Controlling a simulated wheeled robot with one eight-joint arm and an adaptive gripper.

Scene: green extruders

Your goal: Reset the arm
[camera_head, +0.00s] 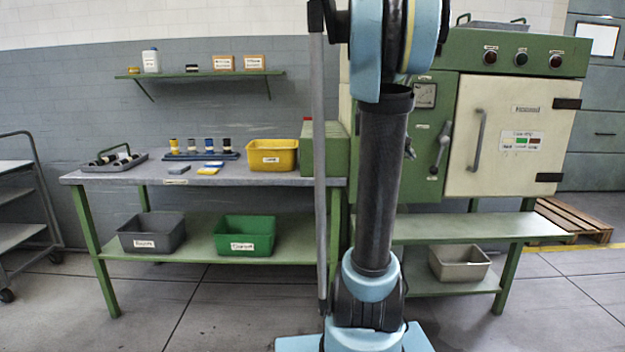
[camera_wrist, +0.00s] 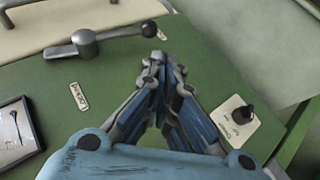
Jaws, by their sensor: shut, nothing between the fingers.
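My gripper (camera_wrist: 158,62) shows in the wrist view with its fingertips together and nothing between them. It is in front of the green panel of a machine (camera_head: 430,160), apart from or close to it; the gap cannot be told. A grey lever handle (camera_wrist: 100,40) lies just beyond the fingertips to the left, and a black knob (camera_wrist: 242,114) is to the right.
The machine has a closed cream door (camera_head: 515,135). A workbench (camera_head: 225,178) at left holds a yellow bin (camera_head: 272,155) and a tray (camera_head: 113,162). Grey (camera_head: 152,233) and green (camera_head: 245,235) bins sit on its lower shelf. A pallet (camera_head: 575,219) lies at right. Open floor is in front.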

